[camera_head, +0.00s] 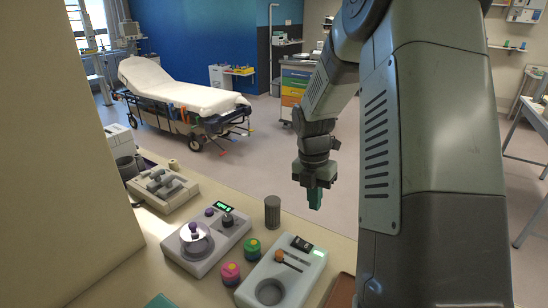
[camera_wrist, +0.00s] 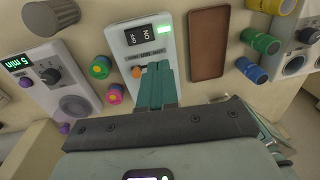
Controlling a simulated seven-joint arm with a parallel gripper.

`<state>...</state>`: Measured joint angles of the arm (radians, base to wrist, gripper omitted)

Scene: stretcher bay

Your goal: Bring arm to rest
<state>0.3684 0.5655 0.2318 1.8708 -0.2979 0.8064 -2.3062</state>
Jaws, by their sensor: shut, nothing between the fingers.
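My gripper (camera_head: 316,200) hangs from my arm above and beyond the counter, fingers pointing down, in the head view. Its teal fingers also show in the wrist view (camera_wrist: 158,90), pressed together with nothing between them. In the wrist view the fingers overlap the lower part of a white device (camera_wrist: 169,28) with OFF and ON marks and a green light. The same device (camera_head: 311,281) stands at the front of the counter in the head view, clear of my gripper. Whether the fingers are near its surface cannot be told from the wrist view alone.
A dark cylinder (camera_head: 272,213) stands on the counter near my gripper. A device with a bowl and green display (camera_head: 188,262), pink (camera_head: 230,272) and green (camera_head: 252,247) pieces, and a grey-filled tray (camera_head: 187,190) are left. A stretcher (camera_head: 180,96) stands behind on open floor.

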